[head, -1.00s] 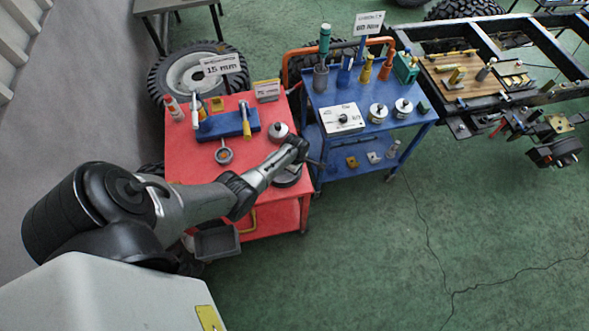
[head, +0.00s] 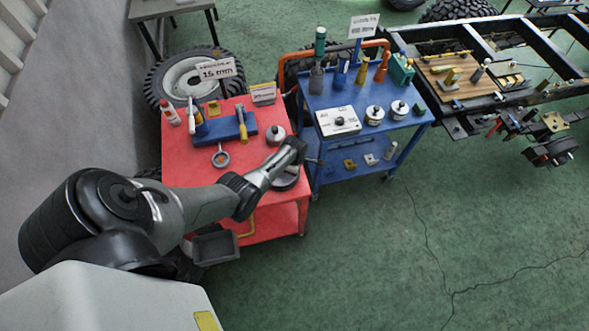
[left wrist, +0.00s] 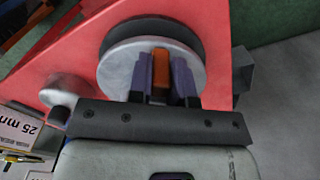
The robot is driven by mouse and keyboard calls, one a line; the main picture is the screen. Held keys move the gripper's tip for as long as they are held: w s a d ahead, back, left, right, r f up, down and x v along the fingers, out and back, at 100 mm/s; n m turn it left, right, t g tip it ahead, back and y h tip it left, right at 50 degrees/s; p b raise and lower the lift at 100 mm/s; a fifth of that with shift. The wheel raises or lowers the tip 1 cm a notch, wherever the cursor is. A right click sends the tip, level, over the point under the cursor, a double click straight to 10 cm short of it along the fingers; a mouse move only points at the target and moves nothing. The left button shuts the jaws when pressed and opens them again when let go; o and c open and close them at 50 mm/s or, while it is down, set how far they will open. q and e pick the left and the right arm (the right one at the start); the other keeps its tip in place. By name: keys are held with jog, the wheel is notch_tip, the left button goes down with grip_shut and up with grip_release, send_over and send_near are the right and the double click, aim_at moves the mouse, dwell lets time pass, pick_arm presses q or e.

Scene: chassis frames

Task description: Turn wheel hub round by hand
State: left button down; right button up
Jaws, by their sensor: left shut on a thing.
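The wheel hub, a round grey disc with a dark rim, sits on the red cart; its disc shows in the left wrist view (left wrist: 116,72), and its edge shows at the cart's right side in the head view (head: 287,183). My left gripper (left wrist: 161,75) is over the disc, its two purplish fingers shut on an upright orange-brown piece (left wrist: 160,68). I cannot tell how this piece joins the disc. In the head view my left arm reaches over the cart, and its wrist hides the fingers and part of the hub. My right gripper is in neither view.
The red cart (head: 185,165) also holds a blue block (head: 225,128) with tools, a ring-ended tool (head: 221,156) and a grey round weight (head: 276,134). A blue cart (head: 330,93) stands close on the right. Green floor in front is clear.

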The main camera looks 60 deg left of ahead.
pick_arm(q)
jog(key=c, duration=1)
grip_release()
jog(key=shift+c, duration=0.2)
notch_tip(320, 180, up, 14)
jog(key=p, duration=0.3)
jog(key=shift+f, duration=0.1)
